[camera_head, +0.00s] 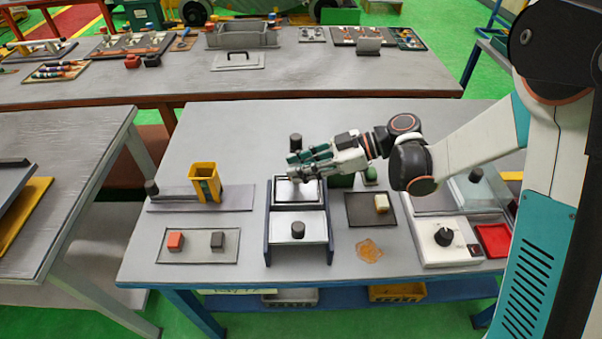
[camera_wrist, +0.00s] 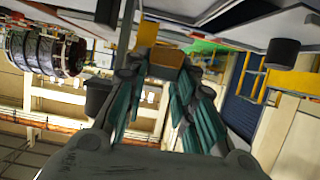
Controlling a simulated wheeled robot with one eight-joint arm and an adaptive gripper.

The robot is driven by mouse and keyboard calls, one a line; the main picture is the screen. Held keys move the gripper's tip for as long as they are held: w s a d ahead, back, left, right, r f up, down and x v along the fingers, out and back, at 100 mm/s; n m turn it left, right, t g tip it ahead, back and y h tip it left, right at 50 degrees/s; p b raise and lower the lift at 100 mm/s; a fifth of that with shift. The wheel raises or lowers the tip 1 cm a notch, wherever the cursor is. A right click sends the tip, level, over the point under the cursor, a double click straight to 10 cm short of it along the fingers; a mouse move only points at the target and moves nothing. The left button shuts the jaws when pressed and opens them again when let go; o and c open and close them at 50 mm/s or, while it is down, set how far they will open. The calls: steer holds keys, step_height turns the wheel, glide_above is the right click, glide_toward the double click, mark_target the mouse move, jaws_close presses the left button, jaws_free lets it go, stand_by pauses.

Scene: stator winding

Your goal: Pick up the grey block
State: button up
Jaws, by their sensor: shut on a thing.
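A dark grey block (camera_head: 217,240) lies on a shallow tray (camera_head: 198,259) at the front left of the table, to the right of a red block (camera_head: 175,241). My gripper (camera_head: 292,164) is above the far part of a blue-sided rack, to the right of and behind that block, and apart from it. In the wrist view my gripper (camera_wrist: 160,60) has its teal fingers closed in on something small. An orange-brown patch and a grey surface show between the fingers; I cannot tell clearly what is held.
A yellow bin (camera_head: 205,181) stands on a grey plate at the left. The blue-sided rack (camera_head: 268,235) stands at the middle. A dark mat (camera_head: 362,211) with a pale block (camera_head: 381,203), a white device (camera_head: 444,256) and a red tray (camera_head: 493,240) are to the right.

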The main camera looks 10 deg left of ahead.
step_height(320, 180, up, 15)
steer(key=p, duration=0.4)
steer(key=w+d+f+m+t, duration=0.6)
steer(key=w+d+m+t, duration=0.25)
steer(key=d, duration=0.25)
steer(key=w+d+m+t+h, duration=0.1)
steer(key=d+m+t+h, duration=0.2)
steer(key=d, duration=0.7)
steer(key=w+d+m+t+h+b, duration=0.1)
steer(key=d+m+t+h, duration=0.3)
steer(key=d, duration=0.6)
steer(key=shift+w+m+h, duration=0.35)
steer(key=shift+m+h, duration=0.5)
steer(key=shift+h, duration=0.15)
steer(key=s+a+r+n+g+y, duration=0.1)
steer(key=s+a+n+g+y, duration=0.2)
steer(key=a, duration=0.5)
steer(key=a+n+g+y, duration=0.3)
steer(key=a+n, duration=0.2)
steer(key=a, duration=0.3)
steer(key=s+a+r+n+g+y, duration=0.1)
steer(key=s+a+n+g+y, duration=0.2)
steer(key=a, duration=0.5)
steer(key=s+a+r+n+g+p, duration=0.1)
steer(key=s+a+r+n+g, duration=0.3)
steer(key=s+a+n+g, duration=0.1)
steer(key=shift+s+a+n+g, duration=0.15)
steer(key=shift+a+n+g, duration=0.6)
steer(key=shift+a, duration=0.25)
steer(key=shift+f, duration=0.15)
